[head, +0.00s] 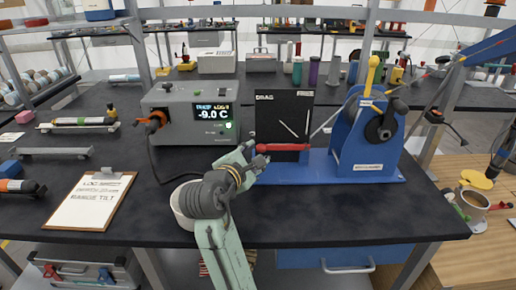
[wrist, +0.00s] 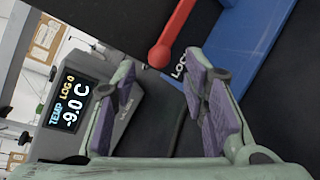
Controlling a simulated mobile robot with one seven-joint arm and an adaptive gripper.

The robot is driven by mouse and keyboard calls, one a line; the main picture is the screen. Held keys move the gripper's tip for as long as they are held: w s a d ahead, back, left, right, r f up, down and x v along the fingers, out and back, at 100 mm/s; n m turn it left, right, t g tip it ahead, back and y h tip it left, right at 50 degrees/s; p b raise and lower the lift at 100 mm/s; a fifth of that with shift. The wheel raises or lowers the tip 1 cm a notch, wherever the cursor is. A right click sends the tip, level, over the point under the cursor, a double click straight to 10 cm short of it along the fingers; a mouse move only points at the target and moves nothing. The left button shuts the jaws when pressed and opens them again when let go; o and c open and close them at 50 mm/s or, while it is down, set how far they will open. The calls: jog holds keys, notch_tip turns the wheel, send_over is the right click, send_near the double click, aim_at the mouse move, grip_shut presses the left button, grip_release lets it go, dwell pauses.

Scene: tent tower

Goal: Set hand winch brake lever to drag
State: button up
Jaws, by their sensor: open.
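The hand winch (head: 365,140) is a blue unit with a drum and a yellow handle, on a blue base on the black bench. A black panel (head: 285,110) left of it reads DRAG at its upper left. The red brake lever (head: 285,147) lies about level across the panel's lower part. In the wrist view the red lever (wrist: 175,33) ends in a round knob beside partly visible lettering, "LOC". My gripper (head: 258,158) is close to the lever's left end. In the wrist view its open purple-padded fingers (wrist: 160,80) have the knob just beyond the gap, with nothing held.
A grey temperature logger (head: 190,115) reading -9.0 C stands left of the panel, with a dark cable at its left. A clipboard (head: 92,200) lies at the left front. Several bottles stand behind the panel. The bench front right of my arm is clear.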

aim_at(259, 150)
jog(key=shift+p+x, duration=0.3)
jog(key=shift+x, duration=1.55)
jog(key=shift+c, duration=0.5)
grip_shut()
